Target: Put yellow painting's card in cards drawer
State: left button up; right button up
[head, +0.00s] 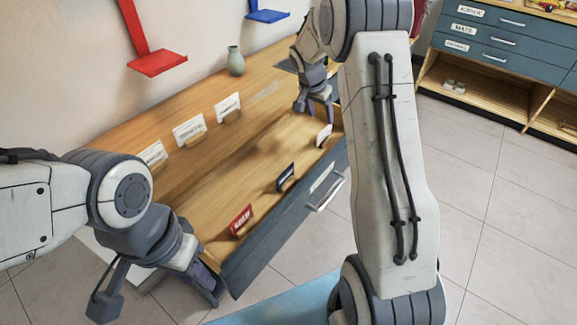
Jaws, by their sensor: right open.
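The open drawer (255,256) has a blue-grey front with a pale label and a metal handle. In it stand a red card (241,220), a dark card (286,177) and a white card (324,135). On the wooden top behind it, three white cards (188,131) stand in wooden holders; their print is too small to tell which is the yellow painting's. The yellow painting is not in view. My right gripper (314,110) is open and empty, above the far end of the drawer near its white card. My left gripper (208,285) is at the drawer's near left corner; its jaws are unclear.
A green vase (235,61) stands at the back of the top. A red shelf (157,63) and a blue shelf (268,15) are on the wall. A blue-grey drawer cabinet (500,45) stands at the right. Tiled floor between is clear. My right arm hides part of the middle.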

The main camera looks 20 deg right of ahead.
jog(key=s+a+r+n+y, duration=0.1)
jog(key=s+a+r+n, duration=0.2)
jog(key=a, duration=0.5)
jog(key=s+a+r+n+y, duration=0.1)
jog(key=s+a+n, duration=0.2)
jog(key=s+a, duration=0.35)
jog(key=s+a+r+n+y, duration=0.1)
jog(key=s+a+r+n, duration=0.15)
jog(key=a, duration=0.55)
jog(key=s+a+n, duration=0.3)
jog(key=s, duration=0.5)
jog(key=s+a+n+g+y, duration=0.1)
jog(key=s+n, duration=0.3)
jog(key=s, duration=0.4)
jog(key=s+a+n+g+y, duration=0.1)
jog(key=s+a+n, duration=0.2)
jog(key=s, duration=0.6)
jog(key=shift+a+f+n, duration=0.25)
jog(key=shift+a+n, duration=0.1)
jog(key=shift+a, duration=0.45)
notch_tip(320, 180, up, 17)
jog(key=p, duration=1.6)
jog(key=shift+p, duration=0.4)
